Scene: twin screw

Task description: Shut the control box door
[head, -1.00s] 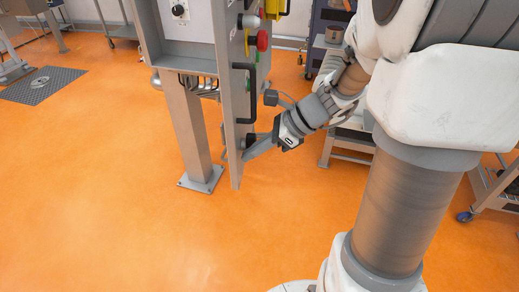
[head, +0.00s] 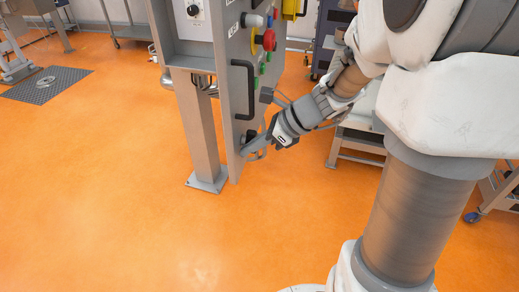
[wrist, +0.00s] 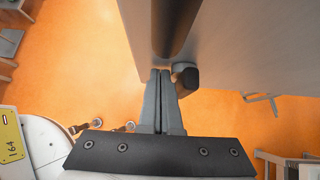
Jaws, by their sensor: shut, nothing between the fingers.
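The control box (head: 195,58) is a grey metal cabinet on a post, its inner panel with a knob still exposed. Its door (head: 236,125) stands open at an angle on the right side. The door's outer face carries colored buttons, a red knob and a black bar handle (head: 243,90). My gripper (head: 246,150) is shut and empty at the lower part of the door's outer face. In the wrist view, the shut fingers (wrist: 161,74) lie at the grey door (wrist: 245,45), beside a dark round latch knob (wrist: 186,80). I cannot tell whether they touch it.
The post (head: 204,135) stands on a base plate on the orange floor (head: 120,200). The floor in front and to the left is clear. A metal cart (head: 355,145) stands behind my arm at the right.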

